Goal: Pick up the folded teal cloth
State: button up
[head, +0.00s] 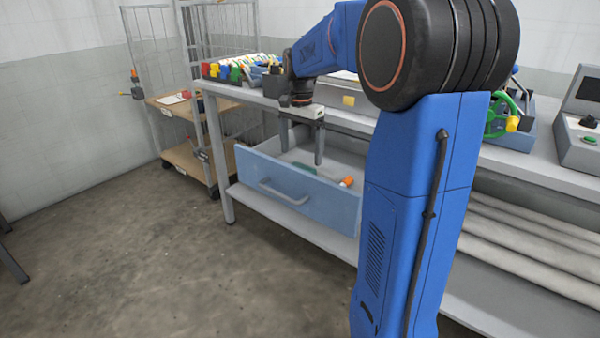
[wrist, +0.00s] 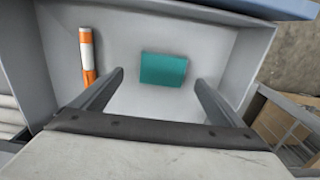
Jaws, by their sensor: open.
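The folded teal cloth (wrist: 163,70) shows in the wrist view as a small flat rectangle on the floor of an open drawer. In the wrist view my gripper (wrist: 160,78) is open and empty, with its fingers spread to the left and right of the cloth. In the head view my gripper (head: 302,162) points down over the open blue-fronted drawer (head: 300,197). The height of the fingertips above the cloth is hard to tell.
An orange and white object (wrist: 87,55) lies in the drawer, left of the cloth in the wrist view. The drawer walls stand close around. A workbench (head: 345,121) with bins is above the drawer. A wire trolley (head: 180,105) stands at the left; the concrete floor in front is clear.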

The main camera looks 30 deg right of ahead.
aim_at(300, 164)
jog(key=shift+w+f, duration=0.15)
jog(key=shift+f, duration=1.25)
jog(key=shift+w+f, duration=0.15)
jog(key=shift+f, duration=1.25)
jog(key=shift+c, duration=0.7)
jog(key=c, duration=1)
